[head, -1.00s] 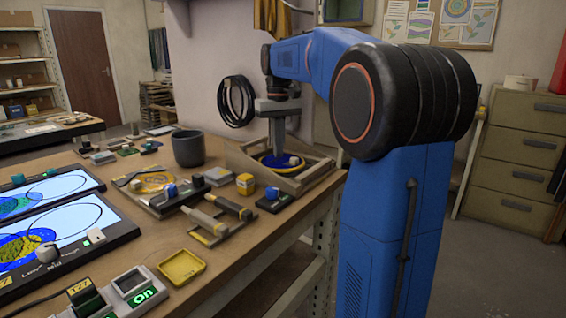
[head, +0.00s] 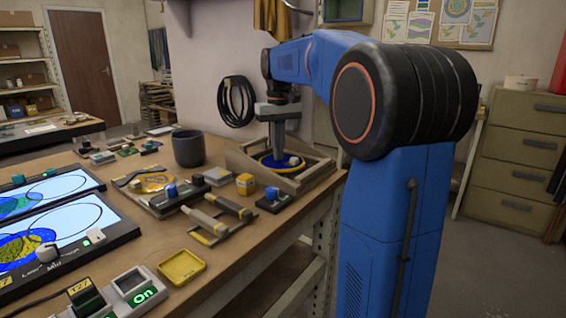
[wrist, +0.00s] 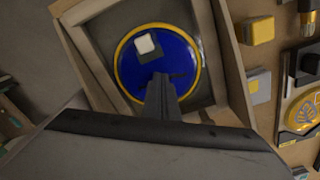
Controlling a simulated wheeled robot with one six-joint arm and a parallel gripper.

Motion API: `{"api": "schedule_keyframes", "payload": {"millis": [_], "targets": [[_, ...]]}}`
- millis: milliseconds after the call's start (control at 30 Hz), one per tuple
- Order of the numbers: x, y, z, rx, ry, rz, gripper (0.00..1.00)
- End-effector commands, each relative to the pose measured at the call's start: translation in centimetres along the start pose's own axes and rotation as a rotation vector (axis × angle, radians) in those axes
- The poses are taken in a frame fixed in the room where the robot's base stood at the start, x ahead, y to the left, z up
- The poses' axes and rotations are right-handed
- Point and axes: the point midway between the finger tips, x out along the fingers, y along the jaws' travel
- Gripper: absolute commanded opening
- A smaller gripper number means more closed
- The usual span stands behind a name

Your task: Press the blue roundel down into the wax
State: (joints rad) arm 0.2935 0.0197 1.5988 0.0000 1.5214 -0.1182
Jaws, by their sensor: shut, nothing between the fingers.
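The blue roundel (head: 281,162) with a yellow rim lies in a wooden frame (head: 247,164) at the right end of the bench. In the wrist view the roundel (wrist: 180,58) shows as a blue disc with a pale block (wrist: 146,44) on it. My gripper (head: 278,155) points down over the roundel, fingers shut and empty. In the wrist view the fingers (wrist: 162,84) reach over the near part of the disc. I cannot tell if the tips touch it. The wax is not clearly distinguishable.
A dark pot (head: 188,148) stands left of the frame. A yellow block (head: 245,184) and a blue-topped block (head: 272,197) stand in front of it. A yellow tray (head: 182,267) and lit panels (head: 58,247) lie further left. The frame's raised walls surround the roundel.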

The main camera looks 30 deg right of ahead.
Motion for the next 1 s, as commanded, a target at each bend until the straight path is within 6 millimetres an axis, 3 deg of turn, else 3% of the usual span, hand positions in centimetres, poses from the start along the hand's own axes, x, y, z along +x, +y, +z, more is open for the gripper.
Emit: {"api": "schedule_keyframes", "payload": {"millis": [567,1000], "targets": [[0.1,0.0,0.0,0.000,-0.004,0.000,0.00],[-2.0,0.0,0.0,0.000,-0.001,0.000,0.00]]}}
